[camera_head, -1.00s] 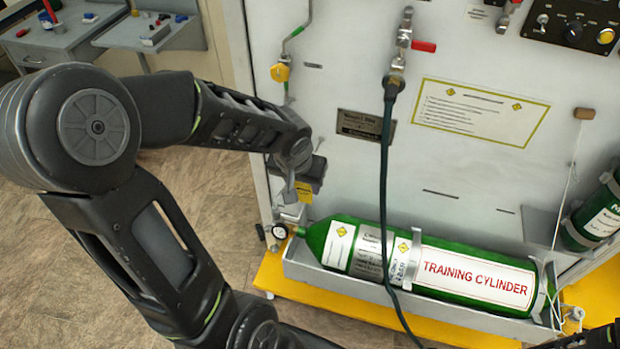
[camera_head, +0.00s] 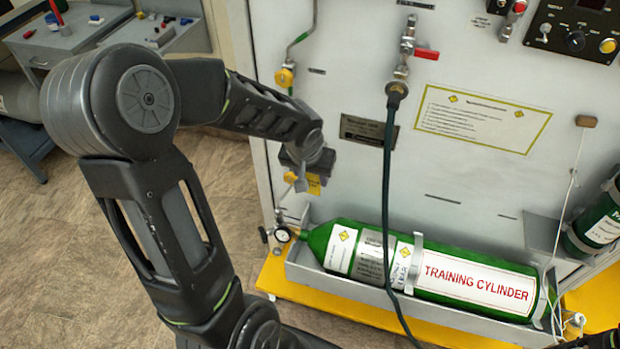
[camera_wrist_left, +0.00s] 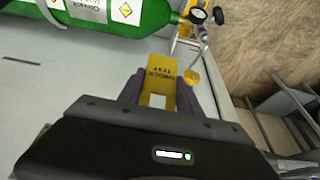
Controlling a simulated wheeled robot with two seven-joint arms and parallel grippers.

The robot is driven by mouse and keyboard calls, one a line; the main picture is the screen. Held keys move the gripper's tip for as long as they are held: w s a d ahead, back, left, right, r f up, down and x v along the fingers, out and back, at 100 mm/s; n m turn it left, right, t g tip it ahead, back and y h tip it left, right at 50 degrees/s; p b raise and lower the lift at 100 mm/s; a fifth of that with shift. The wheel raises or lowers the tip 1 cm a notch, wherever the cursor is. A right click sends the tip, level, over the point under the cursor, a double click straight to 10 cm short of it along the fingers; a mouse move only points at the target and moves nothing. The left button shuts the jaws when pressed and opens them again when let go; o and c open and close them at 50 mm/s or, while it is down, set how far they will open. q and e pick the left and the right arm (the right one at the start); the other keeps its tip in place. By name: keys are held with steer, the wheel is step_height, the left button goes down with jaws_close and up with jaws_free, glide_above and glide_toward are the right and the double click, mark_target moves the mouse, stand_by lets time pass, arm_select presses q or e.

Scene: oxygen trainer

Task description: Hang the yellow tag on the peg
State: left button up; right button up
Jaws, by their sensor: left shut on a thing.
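The yellow tag (camera_head: 314,184) is at the end of my left arm, in front of the left part of the grey panel (camera_head: 350,185). My left gripper (camera_head: 303,182) is shut on it. In the left wrist view the tag (camera_wrist_left: 160,75) stands out between the two fingers (camera_wrist_left: 158,95), with black lettering facing the camera. I cannot make out the peg clearly in either view. My right gripper is not in view.
The green training cylinder (camera_head: 385,255) lies in a grey tray (camera_head: 330,284) below the gripper, with a gauge (camera_head: 283,234) at its left end. A yellow valve knob (camera_head: 284,77) is above. A dark hose (camera_head: 387,180) hangs to the right.

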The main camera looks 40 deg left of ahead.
arm_select(q)
steer(key=w+a+f, duration=0.1)
steer(key=w+a, duration=0.1)
steer(key=w, duration=0.3)
steer(key=shift+w+f, duration=0.2)
steer(key=shift+w, duration=0.1)
stand_by(0.4)
stand_by(0.6)
steer(key=o, duration=1.4)
steer(key=v, duration=0.8)
steer(key=shift+d+f, duration=0.1)
